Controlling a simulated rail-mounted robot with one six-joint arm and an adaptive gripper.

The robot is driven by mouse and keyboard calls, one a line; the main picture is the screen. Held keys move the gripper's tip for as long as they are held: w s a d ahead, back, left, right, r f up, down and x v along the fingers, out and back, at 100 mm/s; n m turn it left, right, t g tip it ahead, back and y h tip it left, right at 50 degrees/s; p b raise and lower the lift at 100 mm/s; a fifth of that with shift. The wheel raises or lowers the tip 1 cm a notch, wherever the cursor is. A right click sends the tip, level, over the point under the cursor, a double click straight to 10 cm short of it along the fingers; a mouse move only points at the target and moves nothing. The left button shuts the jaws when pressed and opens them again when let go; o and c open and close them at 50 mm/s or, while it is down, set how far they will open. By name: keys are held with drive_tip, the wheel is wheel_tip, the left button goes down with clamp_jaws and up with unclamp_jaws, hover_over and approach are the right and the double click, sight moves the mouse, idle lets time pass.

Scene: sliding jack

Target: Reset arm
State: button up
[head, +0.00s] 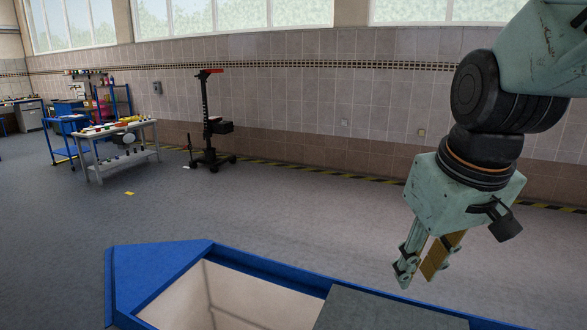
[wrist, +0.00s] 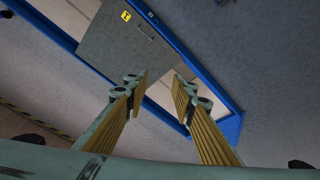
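My gripper (head: 418,268) hangs from my arm at the right of the head view, pointing down over the floor area beyond the pit frame. Its two fingers with yellow-brown pads are apart with nothing between them. In the wrist view the gripper (wrist: 161,86) also shows an empty gap between its fingertips. The plate (head: 385,312) also shows at the bottom of the head view, partly cut off. No contact between gripper and plate shows.
The blue pit frame (head: 160,268) surrounds an open cream-walled recess (head: 235,295). A workbench (head: 120,145) with tools, a blue cart (head: 65,140) and a black stand (head: 208,125) are far off at the left. The space around my gripper looks clear.

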drive_tip(key=s+a+r+m, duration=0.1)
drive_tip(key=s+r+m, duration=0.1)
drive_tip(key=s, duration=1.6)
drive_tip(key=shift+s+r+m, duration=0.3)
drive_tip(key=shift+s+r, duration=0.05)
drive_tip(key=shift+r, duration=0.35)
idle(0.4)
drive_tip(key=shift+f, duration=0.1)
idle(0.6)
drive_tip(key=shift+f+b, duration=1.65)
drive_tip(key=shift+b, duration=0.1)
